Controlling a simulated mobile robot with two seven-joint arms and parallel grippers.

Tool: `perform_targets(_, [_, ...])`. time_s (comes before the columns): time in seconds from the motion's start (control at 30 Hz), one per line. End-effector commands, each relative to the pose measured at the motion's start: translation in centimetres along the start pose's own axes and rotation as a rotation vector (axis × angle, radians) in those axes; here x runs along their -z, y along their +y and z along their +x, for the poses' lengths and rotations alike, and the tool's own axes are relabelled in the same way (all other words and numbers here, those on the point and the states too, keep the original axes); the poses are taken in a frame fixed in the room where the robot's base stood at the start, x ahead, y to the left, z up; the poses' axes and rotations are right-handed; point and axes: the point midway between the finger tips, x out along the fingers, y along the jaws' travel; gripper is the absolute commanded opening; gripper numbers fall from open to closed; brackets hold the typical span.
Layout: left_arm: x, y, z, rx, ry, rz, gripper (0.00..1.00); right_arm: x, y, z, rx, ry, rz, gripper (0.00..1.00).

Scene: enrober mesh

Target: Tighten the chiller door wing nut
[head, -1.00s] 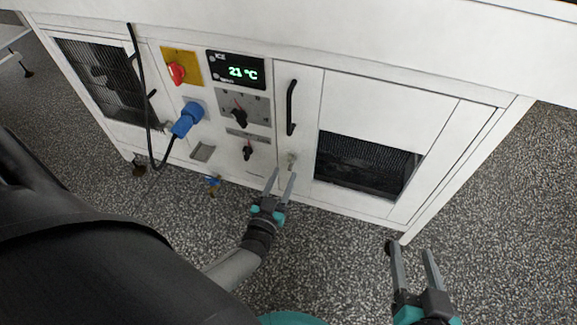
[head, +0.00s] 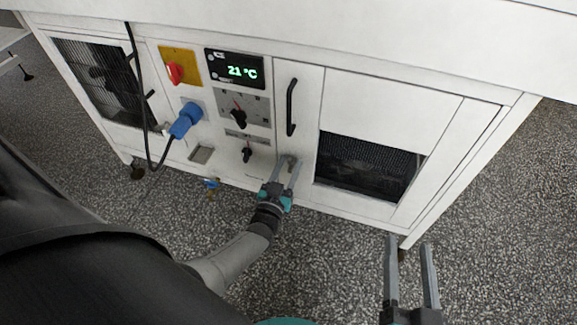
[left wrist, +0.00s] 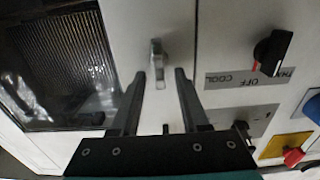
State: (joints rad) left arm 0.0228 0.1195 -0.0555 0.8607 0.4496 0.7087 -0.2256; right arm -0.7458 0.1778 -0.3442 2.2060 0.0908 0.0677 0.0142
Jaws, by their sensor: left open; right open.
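The wing nut (left wrist: 157,54) is a small metallic piece on the narrow white chiller door (head: 300,80). In the left wrist view it stands just ahead of my open fingertips, roughly centred between them, with its wing lying along the finger direction. In the head view it is hard to make out between the fingertips. My left gripper (head: 288,163) is open and empty, its tips close to the lower part of the door; contact cannot be told. It also shows in the left wrist view (left wrist: 160,78). My right gripper (head: 409,243) is open and empty, low at the right, near the cabinet's corner leg.
The door has a black handle (head: 291,107). To its left are black selector knobs (head: 238,118), a display (head: 235,69) reading 21 °C, a red switch (head: 174,73) and a blue plug (head: 186,120) with a hanging cable. A dark grille (head: 366,167) is at right. Speckled floor lies in front.

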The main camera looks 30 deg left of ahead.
Motion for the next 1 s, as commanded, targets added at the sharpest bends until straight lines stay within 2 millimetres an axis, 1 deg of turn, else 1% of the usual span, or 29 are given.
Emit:
perform_targets(0.07, [0.02, -0.01, 0.01, 0.0, 0.0, 0.0, 0.44, -0.02, 0.0, -0.01, 0.0, -0.001, 0.0, 0.6])
perform_targets(0.4, [0.02, 0.0, 0.0, 0.0, 0.001, 0.0, 0.06, -0.05, 0.01, 0.0, 0.0, -0.002, 0.0, 0.6])
perform_targets(0.47, [0.02, 0.0, 0.0, 0.0, 0.001, 0.0, 0.0, -0.05, 0.01, 0.0, 0.0, -0.002, 0.0, 0.6])
perform_targets(1.0, [0.01, 0.04, -0.02, 0.0, 0.0, 0.009, 0.0, -0.07, 0.02, 0.01, 0.0, -0.005, -0.001, 0.6])
